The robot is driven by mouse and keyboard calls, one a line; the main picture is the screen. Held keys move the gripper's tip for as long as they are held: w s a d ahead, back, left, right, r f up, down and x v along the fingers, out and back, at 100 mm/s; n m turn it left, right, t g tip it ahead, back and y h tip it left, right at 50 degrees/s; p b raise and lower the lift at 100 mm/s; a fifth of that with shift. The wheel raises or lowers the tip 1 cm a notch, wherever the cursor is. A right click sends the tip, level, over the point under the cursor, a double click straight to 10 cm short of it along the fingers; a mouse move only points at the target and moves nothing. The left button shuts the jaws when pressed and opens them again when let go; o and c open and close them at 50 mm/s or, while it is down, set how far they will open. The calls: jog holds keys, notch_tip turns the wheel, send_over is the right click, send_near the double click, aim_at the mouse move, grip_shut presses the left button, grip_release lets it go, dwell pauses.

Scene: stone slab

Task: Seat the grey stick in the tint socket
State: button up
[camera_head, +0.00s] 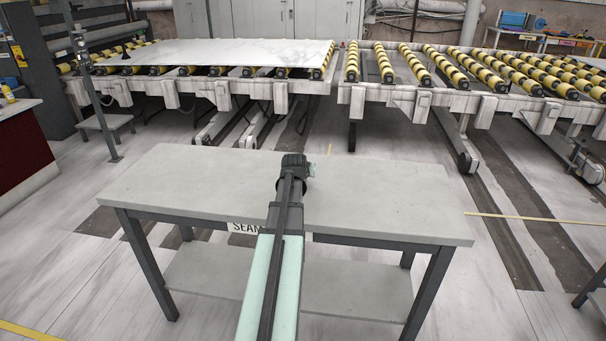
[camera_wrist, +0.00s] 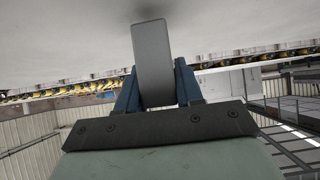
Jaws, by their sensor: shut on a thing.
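My gripper (camera_wrist: 156,68) shows its two blue fingers in the wrist view, shut on the grey stick (camera_wrist: 150,45). The stick is a plain grey bar standing out past the fingertips toward a pale surface, with a dark blurred patch at its far end. I cannot tell whether its end touches that surface. In the head view my arm reaches over the table, and its dark end hides the stick and fingers. A small pale teal thing (camera_head: 312,170) peeks out just right of the arm's end. It may be part of the tint socket, mostly hidden; I cannot tell.
The grey table (camera_head: 400,205) is clear on both sides of my arm. A lower shelf (camera_head: 350,295) and a partly hidden sign (camera_head: 243,227) show at its front. Roller conveyors (camera_head: 430,85) stand behind, the left one bearing a pale stone slab (camera_head: 220,52).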

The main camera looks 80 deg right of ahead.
jog(key=shift+f, duration=0.45)
jog(key=shift+f, duration=0.2)
jog(key=o, duration=1)
jog(key=shift+o, duration=0.2)
jog(key=shift+r, duration=0.15)
jog(key=shift+a+r, duration=0.2)
jog(key=shift+a, duration=0.05)
jog(key=v, duration=1.1)
jog(key=shift+a+r, duration=0.15)
jog(key=shift+r, duration=0.05)
